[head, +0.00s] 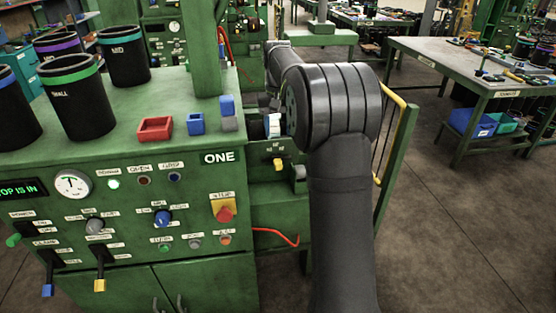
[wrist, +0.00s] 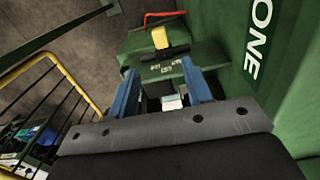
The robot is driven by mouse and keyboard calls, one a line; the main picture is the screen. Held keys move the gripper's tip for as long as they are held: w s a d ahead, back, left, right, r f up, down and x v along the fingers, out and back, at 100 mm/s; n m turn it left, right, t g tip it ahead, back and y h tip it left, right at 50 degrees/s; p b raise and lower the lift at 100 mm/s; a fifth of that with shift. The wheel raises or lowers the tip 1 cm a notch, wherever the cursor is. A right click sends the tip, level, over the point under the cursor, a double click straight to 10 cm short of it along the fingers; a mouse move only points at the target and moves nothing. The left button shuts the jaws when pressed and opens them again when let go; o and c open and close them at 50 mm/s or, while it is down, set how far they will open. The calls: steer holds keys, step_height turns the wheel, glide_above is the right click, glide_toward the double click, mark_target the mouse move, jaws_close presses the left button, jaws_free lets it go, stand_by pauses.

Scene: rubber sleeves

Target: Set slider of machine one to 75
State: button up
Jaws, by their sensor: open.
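Machine one is the green cabinet (head: 110,200) at the left of the head view, marked ONE; that sign also shows at the right of the wrist view (wrist: 261,40). A yellow slider knob (head: 279,163) sits on a green ledge at the machine's right side. In the wrist view, the knob (wrist: 160,37) stands on a dark slot beyond my fingertips. Small scale marks lie on the plate in front of it, too small to read surely. My gripper (wrist: 161,82) is open, its two blue fingers apart and short of the knob. The head view mostly hides it behind my arm.
Black cups (head: 76,100), a red tray (head: 155,128) and small blue boxes (head: 196,124) stand on the machine top. A yellow railing (wrist: 62,72) runs along the left of the wrist view. A red cable (head: 276,236) hangs below the ledge. Open floor lies right.

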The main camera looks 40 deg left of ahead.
mark_target(278, 162)
step_height(278, 162, down, 12)
steer(key=shift+r, duration=0.1)
steer(key=shift+c, duration=0.3)
jaws_close()
steer(key=shift+a, duration=0.1)
